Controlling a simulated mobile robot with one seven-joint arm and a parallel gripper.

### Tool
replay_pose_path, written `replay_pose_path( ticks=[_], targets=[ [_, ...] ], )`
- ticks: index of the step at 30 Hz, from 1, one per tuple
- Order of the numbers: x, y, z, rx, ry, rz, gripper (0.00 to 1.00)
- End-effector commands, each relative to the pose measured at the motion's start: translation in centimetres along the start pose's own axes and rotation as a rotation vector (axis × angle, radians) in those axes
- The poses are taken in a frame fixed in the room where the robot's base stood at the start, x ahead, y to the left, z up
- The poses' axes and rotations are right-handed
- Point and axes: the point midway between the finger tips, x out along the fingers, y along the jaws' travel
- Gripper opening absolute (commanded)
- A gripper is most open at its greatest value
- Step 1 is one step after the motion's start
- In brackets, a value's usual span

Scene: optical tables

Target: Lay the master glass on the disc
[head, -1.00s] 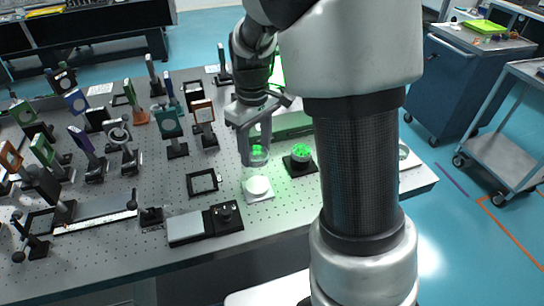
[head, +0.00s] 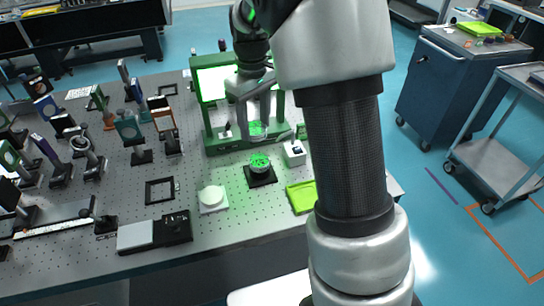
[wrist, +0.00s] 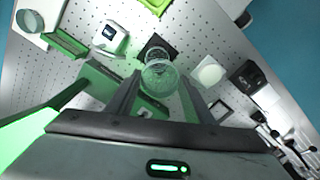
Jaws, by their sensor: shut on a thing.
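My gripper (head: 257,128) is shut on the master glass (head: 257,131), a clear round piece tinted green by the light. In the wrist view the glass (wrist: 160,76) sits between the fingertips of my gripper (wrist: 158,88). A dark round disc with a green-lit top (head: 260,162) stands on a black square base; in the head view the glass appears above and behind it. In the wrist view the glass partly covers this disc (wrist: 158,55). A white disc (head: 211,195) on a white square plate lies to its left. I cannot tell the glass's exact height.
A green frame with a bright screen (head: 211,84) stands behind my gripper. A small white box (head: 294,153) and a green tray (head: 301,196) are right of the dark disc. Several optic mounts crowd the left. A black square frame (head: 160,190) lies flat.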

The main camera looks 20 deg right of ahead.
Motion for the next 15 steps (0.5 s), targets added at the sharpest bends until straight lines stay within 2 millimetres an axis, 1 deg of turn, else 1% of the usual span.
replay_pose_path(
  ticks=[3,5,12,15],
  targets=[
    [-0.1,0.1,-0.2,-0.001,-0.001,-0.001,0.21],
    [0.3,0.1,-0.3,-0.001,-0.002,-0.001,0.21],
    [4.6,0.1,-0.2,-0.001,-0.004,-0.003,0.21],
    [5.7,0.1,-0.3,0.0,-0.003,-0.002,0.21]
  ],
)
